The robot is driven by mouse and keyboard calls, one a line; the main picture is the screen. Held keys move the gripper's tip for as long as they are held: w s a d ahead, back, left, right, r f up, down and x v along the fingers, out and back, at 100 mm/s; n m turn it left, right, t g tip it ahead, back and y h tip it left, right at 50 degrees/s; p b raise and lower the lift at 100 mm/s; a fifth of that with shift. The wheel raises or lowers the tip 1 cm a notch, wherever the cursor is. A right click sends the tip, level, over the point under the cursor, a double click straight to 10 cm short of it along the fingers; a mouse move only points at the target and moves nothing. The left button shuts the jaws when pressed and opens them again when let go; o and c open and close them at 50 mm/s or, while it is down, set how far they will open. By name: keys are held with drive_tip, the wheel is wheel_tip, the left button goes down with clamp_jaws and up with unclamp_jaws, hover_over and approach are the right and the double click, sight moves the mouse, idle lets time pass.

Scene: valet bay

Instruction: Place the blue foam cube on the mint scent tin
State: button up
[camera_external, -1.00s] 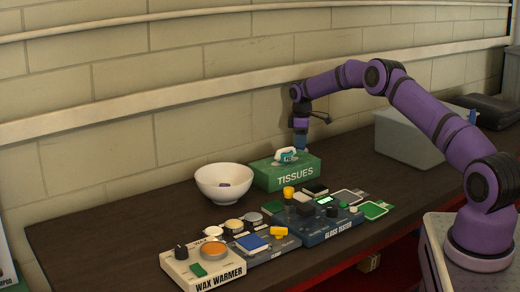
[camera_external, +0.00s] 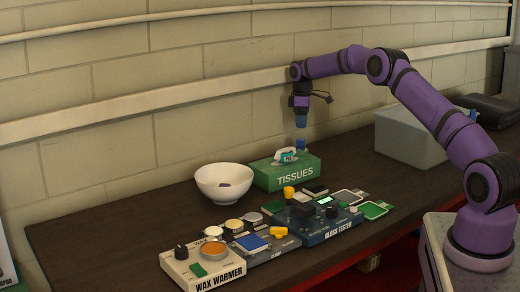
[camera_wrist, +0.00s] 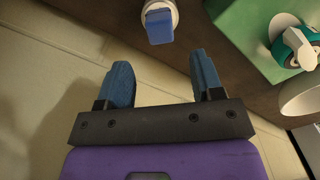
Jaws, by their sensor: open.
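A blue block, the foam cube (camera_external: 301,144), shows behind the green tissue box in the external view. In the wrist view the blue cube (camera_wrist: 159,27) sits at the end of a pale round thing (camera_wrist: 172,4), which is cut off by the top edge. This may be the scent tin; its label and colour are unclear, and the box hides it in the external view. My gripper (camera_external: 301,122) hangs above the cube, pointing down, apart from it. In the wrist view its two blue fingers (camera_wrist: 163,80) are spread with nothing between them.
The green tissue box (camera_external: 268,179) stands close by, with a teal and white item (camera_external: 288,155) on top. A white bowl (camera_external: 224,197) is left of it. Button panels (camera_external: 315,240) fill the front. A grey bin (camera_external: 400,140) stands right; the wall is behind.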

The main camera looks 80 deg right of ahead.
sight(298, 140)
drive_tip(key=w+a+r+h, duration=0.1)
drive_tip(key=w+a+r, duration=0.3)
drive_tip(key=a+r, duration=0.65)
drive_tip(key=w+a+r, duration=0.3)
drive_tip(key=a+r, duration=0.6)
drive_tip(key=r, duration=0.2)
drive_tip(key=s+a+r+t, duration=0.15)
drive_tip(key=a+r, duration=0.35)
drive_tip(key=a, duration=0.5)
drive_tip(key=s+a+r, duration=0.2)
drive_tip(key=a+r, duration=0.3)
drive_tip(key=a, duration=0.5)
drive_tip(key=s+a+r+t, duration=0.2)
drive_tip(key=s+a+r, duration=0.1)
drive_tip(key=s+a, duration=1.3)
drive_tip(key=s+a+f, duration=0.2)
drive_tip(key=s+a, duration=0.2)
drive_tip(key=s, duration=0.1)
drive_tip(key=s+a+f+t, duration=0.1)
drive_tip(key=s+a+f, duration=0.2)
drive_tip(key=s, duration=0.3)
drive_tip(key=s+a+f+t+y, duration=0.1)
drive_tip(key=s+a+f, duration=0.2)
drive_tip(key=s+a, duration=0.2)
drive_tip(key=shift+s, duration=0.75)
drive_tip(key=shift+d, duration=0.1)
